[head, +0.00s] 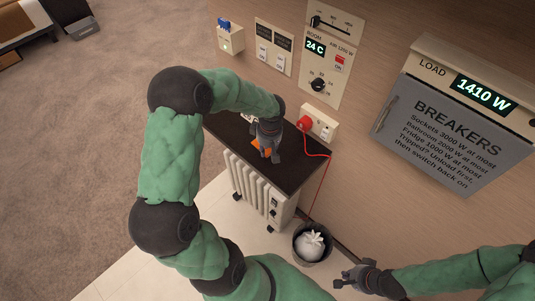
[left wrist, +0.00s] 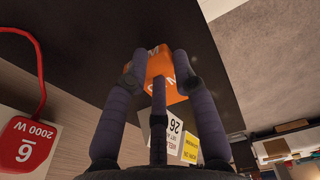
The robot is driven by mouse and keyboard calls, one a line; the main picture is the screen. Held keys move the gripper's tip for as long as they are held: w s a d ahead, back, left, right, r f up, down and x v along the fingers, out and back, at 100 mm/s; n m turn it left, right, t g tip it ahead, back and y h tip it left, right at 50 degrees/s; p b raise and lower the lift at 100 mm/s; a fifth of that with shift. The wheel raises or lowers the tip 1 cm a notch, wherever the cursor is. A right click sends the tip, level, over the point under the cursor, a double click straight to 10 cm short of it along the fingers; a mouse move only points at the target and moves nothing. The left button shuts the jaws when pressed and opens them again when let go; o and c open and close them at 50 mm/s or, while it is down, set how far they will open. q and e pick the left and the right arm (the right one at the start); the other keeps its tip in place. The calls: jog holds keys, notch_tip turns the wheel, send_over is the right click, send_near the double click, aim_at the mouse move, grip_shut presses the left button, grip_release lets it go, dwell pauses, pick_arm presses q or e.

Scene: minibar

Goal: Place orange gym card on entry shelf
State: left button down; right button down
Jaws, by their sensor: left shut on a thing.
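The orange gym card (head: 262,149) shows at the tips of my left gripper (head: 267,150), over the dark entry shelf (head: 300,168). In the left wrist view the orange card (left wrist: 172,76) with white lettering sits between the fingers of my left gripper (left wrist: 160,75), which is shut on it. The dark shelf top (left wrist: 85,35) lies behind it; I cannot tell whether the card touches it. The fingers hide part of the card. My right gripper (head: 355,278) is empty and looks open, low at the right, away from the shelf.
A red plug (head: 304,123) with a hanging cord is in the wall socket beside the shelf. A white radiator (head: 255,188) stands under the shelf, and a bin (head: 312,243) with a white bag is near it. White and yellow labels (left wrist: 180,140) show beyond the fingers.

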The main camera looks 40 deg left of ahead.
aim_at(268, 152)
pick_arm(q)
notch_tip(268, 152, down, 3)
jog(key=shift+w+f+b, duration=0.1)
jog(key=shift+b, duration=0.2)
jog(key=shift+f, duration=0.1)
jog(key=c, duration=1)
grip_release()
jog(key=shift+r, duration=0.25)
notch_tip(268, 152, up, 12)
jog(key=d+p, duration=0.1)
jog(key=p, duration=0.1)
jog(key=shift+s+p, duration=0.2)
jog(key=shift+p, duration=0.1)
